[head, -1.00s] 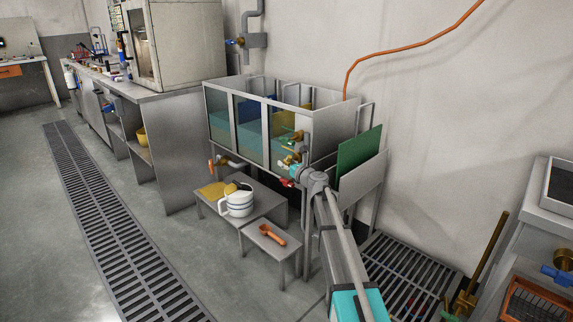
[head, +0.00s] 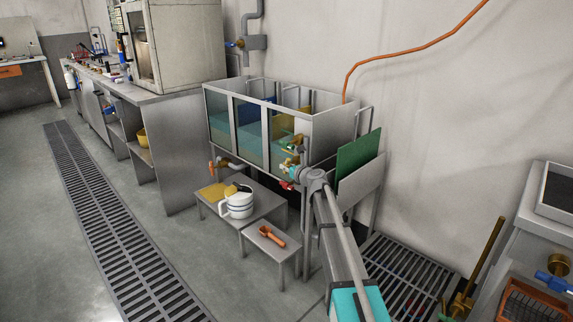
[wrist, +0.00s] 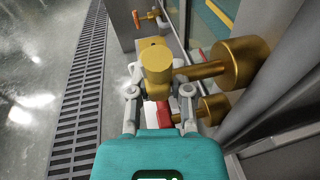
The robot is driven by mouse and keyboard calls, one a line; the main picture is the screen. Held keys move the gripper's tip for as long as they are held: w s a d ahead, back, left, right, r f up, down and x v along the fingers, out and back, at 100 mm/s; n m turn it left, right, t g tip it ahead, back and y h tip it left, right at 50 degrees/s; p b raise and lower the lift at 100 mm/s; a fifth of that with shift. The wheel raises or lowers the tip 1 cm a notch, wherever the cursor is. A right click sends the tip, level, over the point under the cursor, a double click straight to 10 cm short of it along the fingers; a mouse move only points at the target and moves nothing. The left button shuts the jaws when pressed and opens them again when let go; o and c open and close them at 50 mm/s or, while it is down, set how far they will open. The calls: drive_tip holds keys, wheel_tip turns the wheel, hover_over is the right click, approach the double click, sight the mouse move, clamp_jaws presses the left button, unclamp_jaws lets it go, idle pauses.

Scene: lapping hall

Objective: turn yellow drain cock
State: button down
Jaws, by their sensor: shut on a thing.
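The yellow drain cock (wrist: 157,66) shows in the wrist view as a dull yellow and brass piece between my two fingers, joined to a thick brass fitting (wrist: 222,64) on the right. My gripper (wrist: 159,89) is shut on its yellow part; the fingers stand on its left and right. The exact angle of the handle is hard to tell. A red-handled cock (wrist: 162,114) with a brass body sits just below.
An orange-handled cock (head: 212,169) is at the tank's left. A low table (head: 268,200) carries a white jug (head: 237,205); an orange scoop (head: 271,236) lies on a lower stool. A green board (head: 357,152) stands right of the tank. The left floor is open.

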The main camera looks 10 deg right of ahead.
drive_tip(key=shift+a+r+g+p, duration=0.15)
drive_tip(key=shift+g+p, duration=0.35)
drive_tip(key=shift+p, duration=0.2)
drive_tip(key=shift+h, duration=0.3)
drive_tip(key=c, duration=0.5)
unclamp_jaws()
drive_tip(key=shift+c, duration=0.2)
drive_tip(key=shift+f+t+b, duration=0.3)
drive_tip(key=shift+b, duration=0.35)
drive_tip(key=shift+t+y+b, duration=0.6)
drive_tip(key=shift+t+b, duration=0.3)
drive_tip(key=shift+b, duration=0.7)
drive_tip(key=v, duration=1.4)
drive_tip(key=shift+r, duration=0.2)
